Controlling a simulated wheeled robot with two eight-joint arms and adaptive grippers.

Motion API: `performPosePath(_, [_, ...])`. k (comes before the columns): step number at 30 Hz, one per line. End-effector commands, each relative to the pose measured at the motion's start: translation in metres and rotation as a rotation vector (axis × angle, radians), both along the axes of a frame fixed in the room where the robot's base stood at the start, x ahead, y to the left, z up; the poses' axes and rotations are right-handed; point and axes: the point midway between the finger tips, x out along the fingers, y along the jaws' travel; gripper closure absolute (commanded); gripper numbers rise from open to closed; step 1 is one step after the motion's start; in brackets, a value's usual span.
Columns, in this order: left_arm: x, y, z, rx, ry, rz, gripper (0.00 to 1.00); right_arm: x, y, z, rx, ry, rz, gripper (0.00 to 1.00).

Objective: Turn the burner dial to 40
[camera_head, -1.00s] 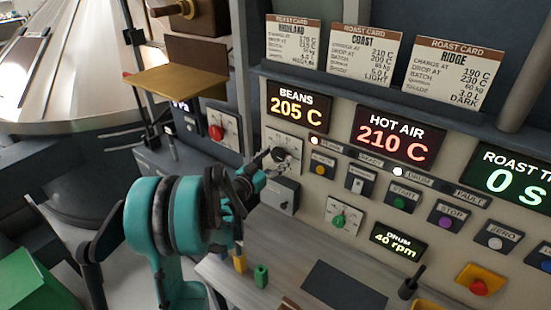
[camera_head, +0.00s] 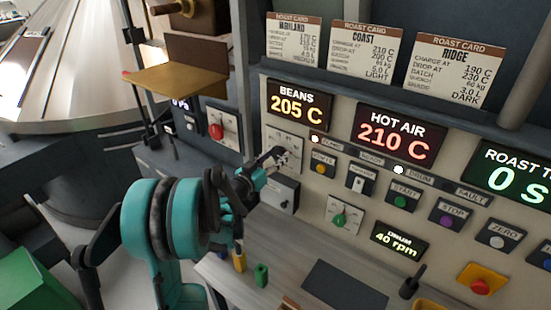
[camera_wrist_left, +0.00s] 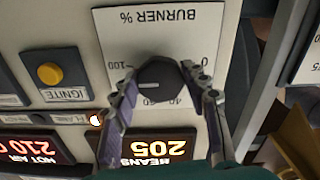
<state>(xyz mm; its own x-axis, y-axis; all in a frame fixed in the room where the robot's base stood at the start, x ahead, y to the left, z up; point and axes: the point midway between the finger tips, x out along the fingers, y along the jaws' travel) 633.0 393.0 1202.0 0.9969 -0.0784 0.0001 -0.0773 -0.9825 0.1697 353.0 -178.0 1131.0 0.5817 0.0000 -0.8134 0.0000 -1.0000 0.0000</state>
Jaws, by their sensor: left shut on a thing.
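The black burner dial (camera_wrist_left: 160,76) sits on a white plate marked BURNER % (camera_wrist_left: 160,25), seen upside down in the left wrist view, with 0 to the right, 100 to the left and 40 below. A pale mark shows on the dial's left part, but I cannot read its exact setting. My left gripper (camera_head: 277,157) is shut on the dial, one finger on each side of it. In the head view the gripper mostly covers the dial, and part of its plate (camera_head: 284,137) shows above. My right gripper is not in view.
The IGNITE button (camera_wrist_left: 50,74) is beside the burner plate. The BEANS display (camera_head: 299,105) reads 205 C and the HOT AIR display (camera_head: 394,135) 210 C. A green dial (camera_head: 340,219) is lower right.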

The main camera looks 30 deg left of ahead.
Motion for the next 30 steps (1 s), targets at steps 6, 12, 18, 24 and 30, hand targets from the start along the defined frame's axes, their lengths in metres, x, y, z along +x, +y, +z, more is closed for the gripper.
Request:
performPosePath(6, [0.0,0.0,-0.001,-0.192,0.015,0.0,0.84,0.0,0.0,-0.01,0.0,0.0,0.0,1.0])
performPosePath(12, [0.0,-0.001,-0.001,-0.384,0.03,0.0,0.84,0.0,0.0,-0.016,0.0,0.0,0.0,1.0])
performPosePath(18, [0.0,-0.001,0.0,-0.572,0.045,0.0,0.84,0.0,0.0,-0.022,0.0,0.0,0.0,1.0])
performPosePath(24, [0.0,-0.002,0.0,-0.762,0.06,0.0,0.84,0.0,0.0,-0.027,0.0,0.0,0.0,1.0])
performPosePath(30, [0.0,-0.002,0.001,-0.951,0.075,0.0,0.84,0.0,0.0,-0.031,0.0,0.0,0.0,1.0])
